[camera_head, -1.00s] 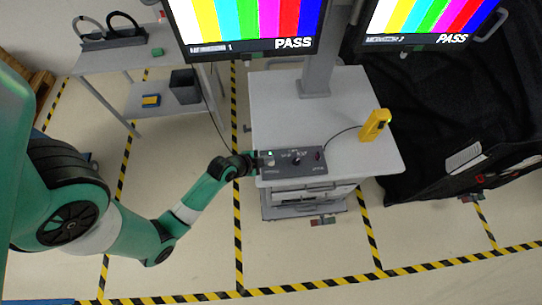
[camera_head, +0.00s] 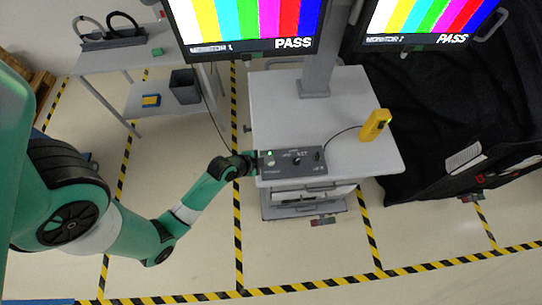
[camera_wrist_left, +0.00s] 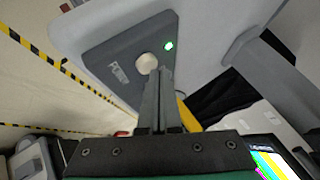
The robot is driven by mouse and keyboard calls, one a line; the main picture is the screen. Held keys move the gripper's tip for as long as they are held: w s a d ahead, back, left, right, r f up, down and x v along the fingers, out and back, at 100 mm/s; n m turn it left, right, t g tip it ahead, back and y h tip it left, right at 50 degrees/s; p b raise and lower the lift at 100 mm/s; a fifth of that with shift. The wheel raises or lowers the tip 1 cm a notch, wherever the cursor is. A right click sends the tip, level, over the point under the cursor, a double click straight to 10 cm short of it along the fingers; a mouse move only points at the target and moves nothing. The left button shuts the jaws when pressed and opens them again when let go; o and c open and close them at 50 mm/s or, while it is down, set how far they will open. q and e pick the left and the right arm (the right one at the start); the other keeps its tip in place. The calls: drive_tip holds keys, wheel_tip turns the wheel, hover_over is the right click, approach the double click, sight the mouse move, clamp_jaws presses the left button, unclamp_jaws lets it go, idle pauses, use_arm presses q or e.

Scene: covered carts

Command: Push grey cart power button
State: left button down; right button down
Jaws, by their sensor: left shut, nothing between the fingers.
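The grey cart (camera_head: 340,110) stands in the middle of the head view with a dark grey control panel (camera_head: 308,166) on its front left top. In the left wrist view the panel (camera_wrist_left: 105,60) carries a round white button (camera_wrist_left: 147,63) and a lit green lamp (camera_wrist_left: 168,46). My left gripper (camera_head: 250,163) is at the panel's left end. In the left wrist view its fingers (camera_wrist_left: 158,72) are shut and empty, with the tips right beside the white button's edge. I cannot tell whether they touch it. My right gripper is in neither view.
A yellow handheld device (camera_head: 375,125) is on the cart's right side, cabled to the panel. A monitor (camera_head: 245,25) on a post reads PASS. A black-covered cart (camera_head: 440,130) stands right, a grey side table (camera_head: 110,60) left. Striped floor around is clear.

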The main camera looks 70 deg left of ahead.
use_arm(q)
drive_tip(key=shift+f, duration=0.1)
drive_tip(key=shift+f+b, duration=0.3)
drive_tip(key=shift+f, duration=0.1)
idle(0.3)
drive_tip(key=shift+r+p, duration=0.45)
drive_tip(key=shift+p, duration=0.1)
drive_tip(key=shift+r, duration=0.1)
wheel_tip(320, 180, up, 6)
drive_tip(key=p, duration=0.6)
